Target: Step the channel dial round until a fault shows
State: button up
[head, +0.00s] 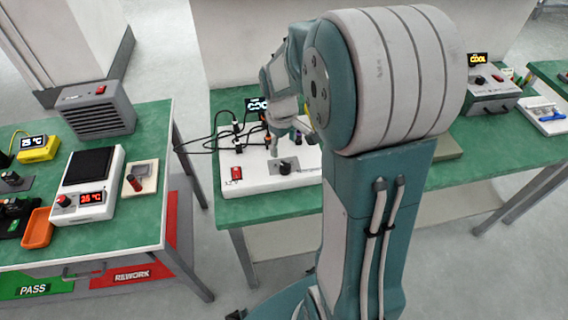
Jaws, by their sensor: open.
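A white test unit (265,184) stands on the middle green bench. On its front part are a red rocker switch (236,173) and a dark dial (285,168). Which way the dial points is too small to tell. A small dark display (257,104) behind shows pale letters, partly hidden by my arm; only the first ones, like "CO", can be read. My gripper (290,142) is open, pointing down just above and behind the dial. It looks empty, and I cannot tell if it touches the dial. My arm hides the unit's right side.
Black cables (208,143) run off the unit's left side. The left bench holds a grey heater-like box (96,110), a white hotplate-like device (88,188) and an orange tray (38,229). At right stands a grey device (491,92) with a display reading "COOL". Bare floor separates the benches.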

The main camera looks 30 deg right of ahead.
aim_at(285, 166)
jog(key=f, duration=0.9)
jog(key=shift+d+f, duration=0.15)
jog(key=shift+d, duration=0.05)
grip_shut()
